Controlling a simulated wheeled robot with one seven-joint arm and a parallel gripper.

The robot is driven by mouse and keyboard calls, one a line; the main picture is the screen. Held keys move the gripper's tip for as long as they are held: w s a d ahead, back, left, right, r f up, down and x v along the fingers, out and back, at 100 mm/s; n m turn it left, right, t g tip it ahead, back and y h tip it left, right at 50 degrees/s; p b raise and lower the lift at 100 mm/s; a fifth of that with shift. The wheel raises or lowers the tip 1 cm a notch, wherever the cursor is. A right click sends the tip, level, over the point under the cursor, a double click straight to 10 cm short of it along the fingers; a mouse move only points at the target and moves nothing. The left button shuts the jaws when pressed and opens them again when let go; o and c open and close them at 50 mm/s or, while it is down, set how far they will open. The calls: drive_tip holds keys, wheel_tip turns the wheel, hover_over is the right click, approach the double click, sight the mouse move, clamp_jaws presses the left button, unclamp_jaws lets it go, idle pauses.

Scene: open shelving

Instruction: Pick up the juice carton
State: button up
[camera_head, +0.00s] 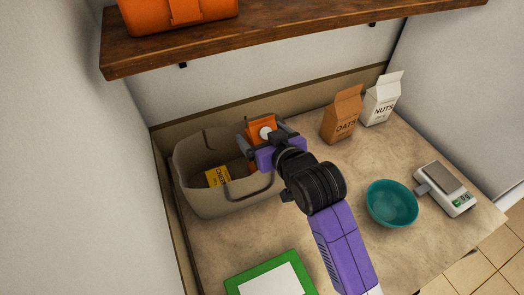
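An orange carton with a white round spot (262,125), which I take for the juice carton, is at the right part of the beige basket (200,197). My gripper (265,135) is over the basket, with a grey finger on either side of the carton. Whether the fingers press on it cannot be told from this view. My gripper and wrist hide much of the carton, and whether its base rests in the basket is also hidden.
A yellow box (218,177) lies inside the basket. An oats carton (342,115) and a nuts carton (382,98) stand at the back right. A teal bowl (392,204), a scale (445,188) and a green-edged board (270,277) are nearer. A wooden shelf (300,32) hangs above.

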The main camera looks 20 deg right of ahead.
drive_tip(key=c, duration=1.8)
drive_tip(key=shift+r, duration=0.2)
clamp_jaws()
